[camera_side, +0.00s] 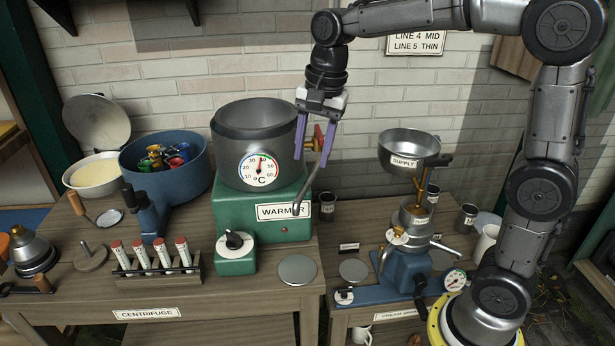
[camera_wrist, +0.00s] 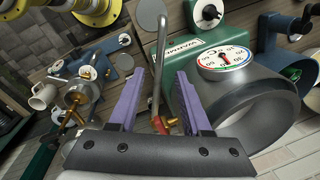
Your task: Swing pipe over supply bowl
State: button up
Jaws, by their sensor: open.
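The pipe (camera_side: 308,187) is a grey bent tube at the right side of the warmer pot (camera_side: 252,148), with its free end low by the green warmer base. A red and brass valve (camera_side: 318,137) sits at its upper end. My gripper (camera_side: 313,160) is open above the warmer's right edge, fingers pointing down. In the wrist view the pipe (camera_wrist: 157,70) runs between the two purple fingers, with a gap on each side. The supply bowl (camera_side: 409,150), a steel bowl labelled SUPPLY, stands to the right on the separator, clear of the pipe.
The blue separator (camera_side: 406,270) stands below the supply bowl, with small cups and a white mug (camera_side: 485,243) near it. On the left are a blue tub (camera_side: 165,166), a rack of tubes (camera_side: 155,263) and a dial box (camera_side: 236,255). Open air lies between warmer and bowl.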

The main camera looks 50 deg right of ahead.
aim_at(306, 185)
jog(key=f, duration=0.4)
jog(key=w+f, duration=0.1)
jog(key=f, duration=0.1)
jog(key=shift+a+f, duration=0.2)
grip_shut()
dwell(1.2)
